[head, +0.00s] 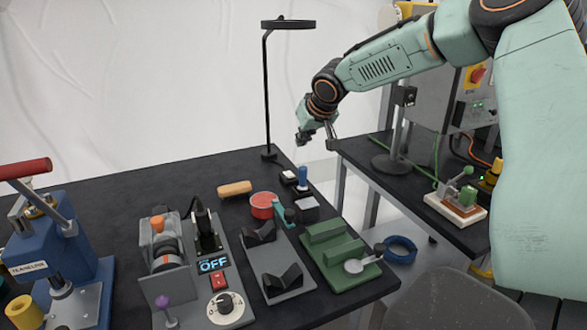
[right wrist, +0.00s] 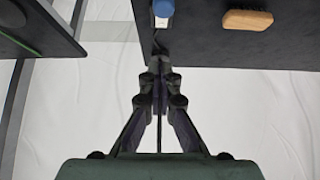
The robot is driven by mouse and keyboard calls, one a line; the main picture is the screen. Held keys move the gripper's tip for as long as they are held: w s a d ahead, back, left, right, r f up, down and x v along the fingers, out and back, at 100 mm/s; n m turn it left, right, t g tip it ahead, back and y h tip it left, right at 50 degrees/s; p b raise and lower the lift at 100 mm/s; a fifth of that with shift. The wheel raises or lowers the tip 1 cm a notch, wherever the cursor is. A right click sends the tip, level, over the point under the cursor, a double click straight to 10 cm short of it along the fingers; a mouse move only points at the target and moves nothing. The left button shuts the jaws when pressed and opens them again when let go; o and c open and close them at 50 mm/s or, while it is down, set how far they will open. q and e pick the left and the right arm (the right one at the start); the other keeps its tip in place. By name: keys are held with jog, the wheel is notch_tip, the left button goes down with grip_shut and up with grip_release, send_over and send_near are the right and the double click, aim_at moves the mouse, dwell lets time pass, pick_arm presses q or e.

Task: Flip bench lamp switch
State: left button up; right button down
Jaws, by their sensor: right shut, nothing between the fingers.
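A thin black lamp (head: 267,90) with a flat ring-shaped head stands at the back edge of the dark bench (head: 185,178). I cannot make out a switch on it. A small black box (head: 404,96) sits on a post on the side table; I cannot tell whether it belongs to a lamp. My right gripper (head: 306,138) is right of the lamp post, apart from it, near the bench's back right edge. In the right wrist view, the gripper (right wrist: 160,78) is shut and empty over pale floor, just off the bench edge. My left gripper is out of view.
A blue-handled stamp (head: 302,178) and a wooden brush (head: 234,188) lie near the bench's back edge. A panel with an OFF display (head: 213,264) and a red rocker (head: 219,279) is at front. The side table (head: 418,192) stands right, across a gap.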

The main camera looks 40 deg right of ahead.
jog(key=shift+a+r, duration=0.1)
jog(key=shift+a, duration=0.25)
send_near(290, 174)
jog(key=w+r, duration=0.2)
jog(key=f, duration=0.1)
jog(key=w+f, duration=0.1)
jog(key=f, duration=0.1)
jog(key=d+f+b, duration=0.1)
jog(key=f, duration=0.1)
jog(key=shift+w+d, duration=0.1)
jog(key=shift+w, duration=0.25)
jog(key=shift+s+a+f, duration=0.15)
jog(key=shift+a+f, duration=0.15)
jog(key=shift+f, duration=0.35)
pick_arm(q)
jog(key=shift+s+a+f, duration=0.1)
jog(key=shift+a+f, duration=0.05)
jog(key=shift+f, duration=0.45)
pick_arm(e)
jog(key=shift+d+f, duration=0.15)
